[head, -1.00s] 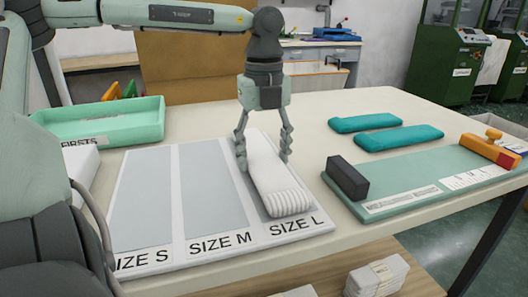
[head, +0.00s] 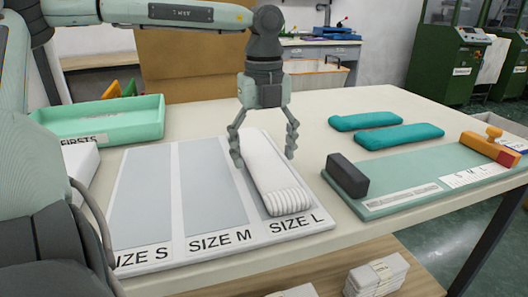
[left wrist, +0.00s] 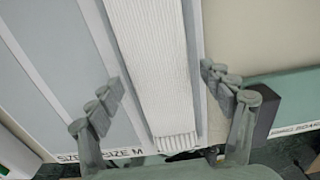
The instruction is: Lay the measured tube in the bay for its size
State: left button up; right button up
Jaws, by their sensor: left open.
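A white ribbed tube (head: 272,174) lies flat along the SIZE L bay of the sorting board (head: 215,249). In the left wrist view the tube (left wrist: 153,65) runs lengthwise between the fingers. My left gripper (head: 263,157) is open above the tube, one finger on each side and apart from it. The left gripper (left wrist: 165,102) also shows open in the left wrist view. The SIZE S bay (head: 143,200) and SIZE M bay (head: 212,190) are empty. My right gripper is not in view.
Two teal tubes (head: 399,136) lie at the back right. A green measuring board (head: 420,178) with a dark block (head: 346,176) and an orange slider (head: 488,147) is on the right. A mint tray (head: 100,124) marked FIRSTS stands at the back left.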

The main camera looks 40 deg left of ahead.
aim_at(264, 158)
pick_arm(q)
notch_tip(264, 158, up, 12)
jog(key=shift+r, duration=0.15)
dwell(0.3)
dwell(0.5)
